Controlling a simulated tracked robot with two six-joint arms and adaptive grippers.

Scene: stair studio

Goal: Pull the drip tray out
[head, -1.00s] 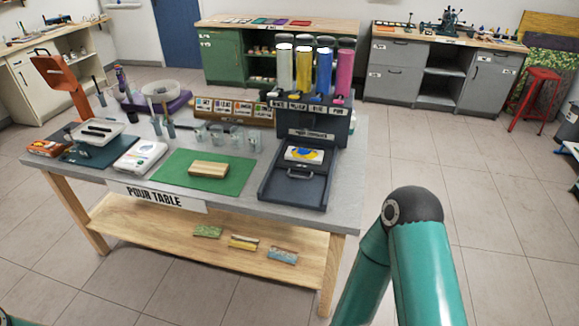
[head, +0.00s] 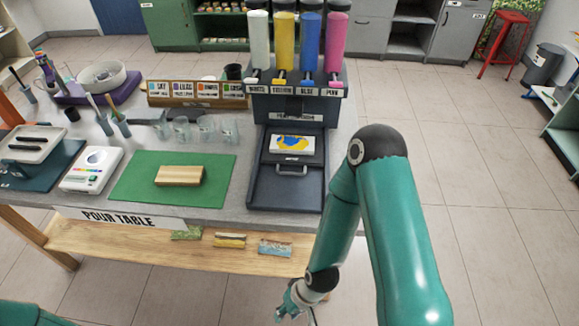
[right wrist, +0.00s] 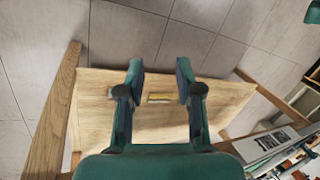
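The dark drip tray (head: 287,192) sits at the front of the paint dispenser (head: 297,104) on the pour table. It has a metal handle (head: 291,171) and a white panel with blue and yellow paint (head: 292,144) lies behind the handle. My right gripper (head: 290,303) is low in front of the table, below and apart from the tray. In the right wrist view my right gripper (right wrist: 157,75) is open, its two fingers apart with nothing held between them. My left gripper is out of view; only a bit of my left arm shows at the lower left.
A green mat (head: 150,190) with a wooden block (head: 179,176) lies left of the tray, and clear cups (head: 205,128) stand behind it. The lower shelf (head: 150,243) holds several small painted panels.

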